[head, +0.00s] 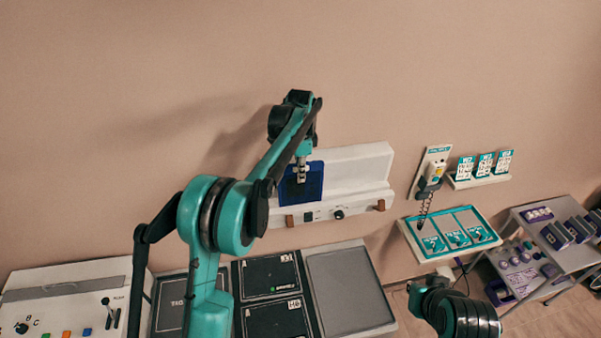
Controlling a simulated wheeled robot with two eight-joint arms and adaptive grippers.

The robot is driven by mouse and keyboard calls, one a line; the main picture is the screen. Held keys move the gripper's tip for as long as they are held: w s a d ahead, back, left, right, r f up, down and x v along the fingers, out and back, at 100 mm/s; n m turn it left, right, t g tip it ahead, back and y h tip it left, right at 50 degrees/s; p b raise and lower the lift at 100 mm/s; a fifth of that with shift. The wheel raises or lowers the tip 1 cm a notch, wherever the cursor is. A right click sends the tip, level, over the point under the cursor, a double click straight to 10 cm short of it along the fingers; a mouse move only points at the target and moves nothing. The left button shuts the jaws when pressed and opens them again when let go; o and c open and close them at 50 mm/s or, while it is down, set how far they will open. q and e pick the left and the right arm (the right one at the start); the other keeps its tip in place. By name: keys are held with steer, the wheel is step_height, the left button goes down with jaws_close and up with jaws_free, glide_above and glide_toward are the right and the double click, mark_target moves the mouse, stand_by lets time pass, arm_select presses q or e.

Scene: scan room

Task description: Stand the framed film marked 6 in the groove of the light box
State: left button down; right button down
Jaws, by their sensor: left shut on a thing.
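The light box (362,174) is a white unit against the wall, with a lower ledge that carries a knob and brown end pieces. A dark blue framed film (314,186) stands about upright in front of the left part of its panel. My left gripper (301,178) comes from above and is shut on the film's upper part. No number on the film can be read. I cannot tell whether its lower edge is in the groove or just above it. Only part of my right arm shows at the bottom right; its gripper is out of view.
Below the light box is a counter with black panels (270,275) and a grey pad (347,291). A control console (62,305) is at the lower left. A handset (432,172), a teal-edged tray (450,235) and a shelf of cards (484,168) are on the right.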

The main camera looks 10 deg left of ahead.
arm_select(q)
steer(key=shift+f+b, duration=0.35)
steer(key=shift+f, duration=0.25)
steer(key=c, duration=1.6)
jaws_free()
step_height(320, 180, up, 12)
steer(key=shift+r, duration=0.1)
